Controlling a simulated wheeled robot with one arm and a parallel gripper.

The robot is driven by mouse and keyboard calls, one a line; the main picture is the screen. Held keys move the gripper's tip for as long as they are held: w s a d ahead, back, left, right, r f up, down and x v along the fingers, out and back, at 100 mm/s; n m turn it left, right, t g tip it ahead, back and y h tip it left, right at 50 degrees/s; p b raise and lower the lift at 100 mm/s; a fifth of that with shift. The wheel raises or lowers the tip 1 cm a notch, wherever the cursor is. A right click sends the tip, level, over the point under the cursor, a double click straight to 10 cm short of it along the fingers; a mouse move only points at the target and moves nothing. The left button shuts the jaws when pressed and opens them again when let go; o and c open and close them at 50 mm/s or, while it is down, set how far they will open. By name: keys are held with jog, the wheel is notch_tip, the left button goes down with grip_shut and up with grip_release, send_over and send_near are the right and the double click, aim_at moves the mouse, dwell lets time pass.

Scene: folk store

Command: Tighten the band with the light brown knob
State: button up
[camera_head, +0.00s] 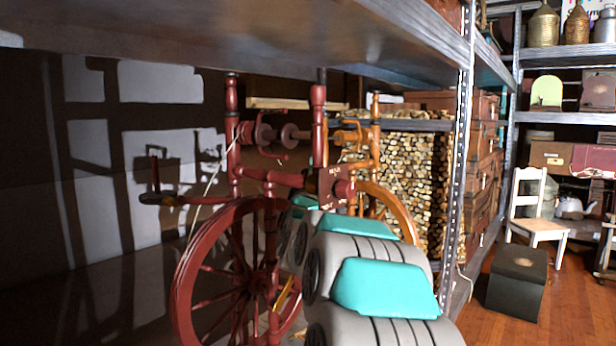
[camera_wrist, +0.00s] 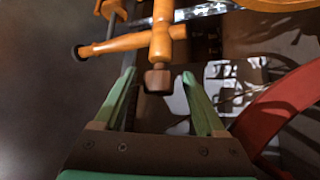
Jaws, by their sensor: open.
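A light brown wooden spinning wheel (camera_head: 392,205) stands behind a dark red one (camera_head: 232,262) in the head view. In the wrist view, a light brown turned post (camera_wrist: 161,38) ends in a darker brown knob (camera_wrist: 157,81). My gripper (camera_wrist: 159,75) is open, with one green finger on each side of this knob's end. The fingers look apart from the knob; its depth between them is hard to tell. A light brown crosspiece (camera_wrist: 122,44) with a dark end crosses the post. The band cannot be made out clearly. My gripper is hidden behind my arm in the head view.
The red wheel's rim (camera_wrist: 285,108) is close on the right in the wrist view. A metal shelf (camera_head: 250,25) hangs above both wheels, with an upright post (camera_head: 458,190) right of my arm. Stacked firewood (camera_head: 412,175) stands behind.

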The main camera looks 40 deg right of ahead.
grip_shut()
dwell(0.4)
jog(key=shift+f+m+h+b, duration=0.15)
jog(key=shift+m+h+b, duration=0.35)
jog(key=shift+m+h, duration=0.2)
jog(key=shift+r+m+h, duration=0.2)
jog(key=shift+m+h, duration=0.5)
jog(key=shift+m, duration=0.4)
grip_release()
